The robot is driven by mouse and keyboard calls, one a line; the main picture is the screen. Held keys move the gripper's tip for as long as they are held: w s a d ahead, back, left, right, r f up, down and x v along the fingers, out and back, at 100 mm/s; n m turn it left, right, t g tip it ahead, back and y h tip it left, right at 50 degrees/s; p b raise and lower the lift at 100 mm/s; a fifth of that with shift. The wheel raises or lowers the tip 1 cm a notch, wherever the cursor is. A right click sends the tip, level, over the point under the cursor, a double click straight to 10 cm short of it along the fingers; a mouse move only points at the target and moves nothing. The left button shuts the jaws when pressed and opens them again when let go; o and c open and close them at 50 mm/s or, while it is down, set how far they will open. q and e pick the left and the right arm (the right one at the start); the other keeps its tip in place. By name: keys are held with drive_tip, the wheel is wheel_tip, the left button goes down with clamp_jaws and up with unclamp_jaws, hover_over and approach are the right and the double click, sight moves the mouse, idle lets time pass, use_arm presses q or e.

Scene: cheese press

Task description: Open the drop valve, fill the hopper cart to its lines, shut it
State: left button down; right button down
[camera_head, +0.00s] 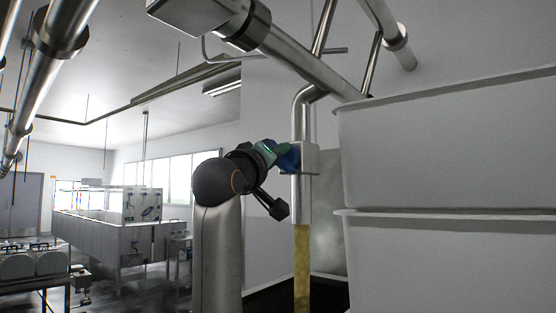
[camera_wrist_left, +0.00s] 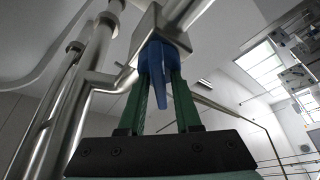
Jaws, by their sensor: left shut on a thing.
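The drop valve (camera_head: 310,159) is a silver block on a vertical steel pipe in the head view. It also shows at the top of the left wrist view (camera_wrist_left: 148,32). Its blue handle (camera_head: 288,157) is between the green fingers of my left gripper (camera_head: 272,153). In the left wrist view the fingers are shut on the blue handle (camera_wrist_left: 165,78), which points down between them. A yellowish stream (camera_head: 302,268) hangs straight down from the pipe's lower end. Where it lands is out of view, and I cannot make out the hopper cart or its lines. My right gripper is not in view.
Large pale stacked tubs (camera_head: 450,150) fill the right side, close to the pipe. Steel pipes (camera_head: 300,62) run overhead. A dark surface (camera_head: 268,301) lies low behind the stream. Long tank-like equipment (camera_head: 110,238) stands far left across open floor.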

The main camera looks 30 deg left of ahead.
use_arm(q)
drive_tip(key=shift+f+m+t+h, duration=0.1)
drive_tip(key=shift+m+t+h, duration=0.3)
drive_tip(key=shift+m, duration=0.8)
drive_tip(key=shift+h, duration=0.3)
drive_tip(key=c, duration=0.9)
unclamp_jaws()
drive_tip(key=shift+o, duration=0.2)
drive_tip(key=shift+s, duration=0.1)
drive_tip(key=shift+s+f+b, duration=0.1)
drive_tip(key=shift+s+b, duration=0.2)
drive_tip(key=shift+b, duration=0.1)
drive_tip(key=b+v, duration=0.4)
drive_tip(key=v, duration=0.7)
drive_tip(key=shift+s, duration=0.3)
